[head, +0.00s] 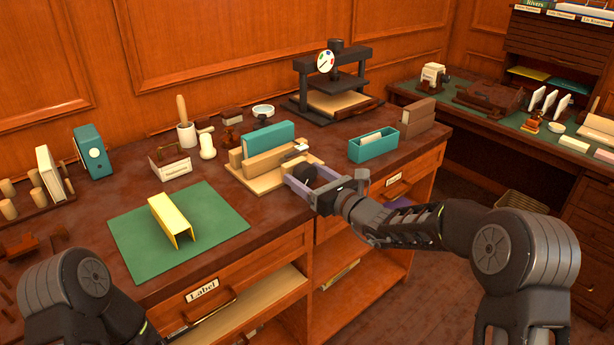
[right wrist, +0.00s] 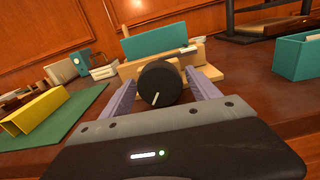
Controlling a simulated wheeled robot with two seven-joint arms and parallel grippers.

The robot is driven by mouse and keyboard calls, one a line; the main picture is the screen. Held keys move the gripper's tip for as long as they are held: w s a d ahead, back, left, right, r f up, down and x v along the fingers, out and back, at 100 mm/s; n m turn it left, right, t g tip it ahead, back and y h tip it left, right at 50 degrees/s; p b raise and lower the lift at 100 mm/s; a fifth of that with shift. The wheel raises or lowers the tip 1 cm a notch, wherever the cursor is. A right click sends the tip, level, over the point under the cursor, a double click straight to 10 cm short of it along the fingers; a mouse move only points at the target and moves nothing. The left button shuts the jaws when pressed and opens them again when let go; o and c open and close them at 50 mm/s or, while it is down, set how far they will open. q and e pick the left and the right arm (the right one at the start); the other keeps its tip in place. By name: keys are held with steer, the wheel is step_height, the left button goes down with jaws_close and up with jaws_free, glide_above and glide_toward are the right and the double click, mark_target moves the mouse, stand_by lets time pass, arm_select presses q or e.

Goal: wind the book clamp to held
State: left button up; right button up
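The book clamp (head: 262,178) stands near the front edge of the desk, with wooden jaws on a pale base. A teal book (head: 268,139) stands upright between the jaws; it also shows in the right wrist view (right wrist: 163,41). The clamp's round black knob (right wrist: 160,84) faces me, its white line pointing down and slightly left. My right gripper (head: 305,178) is open, with its purple fingers (right wrist: 161,90) on either side of the knob and visible gaps between. Whether the book is gripped tightly cannot be told. My left arm shows at lower left, its gripper out of view.
A teal open box (head: 373,147) stands right of the clamp. A yellow folded cover (head: 171,220) lies on a green mat (head: 213,207) to the left. A black press (head: 338,82) stands behind. The desk's front edge runs under my right gripper.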

steer(key=c, duration=1.2)
steer(key=shift+m, duration=1.6)
steer(key=shift+m+p, duration=0.85)
steer(key=shift+m, duration=1.05)
steer(key=o, duration=1.3)
steer(key=shift+o, duration=0.2)
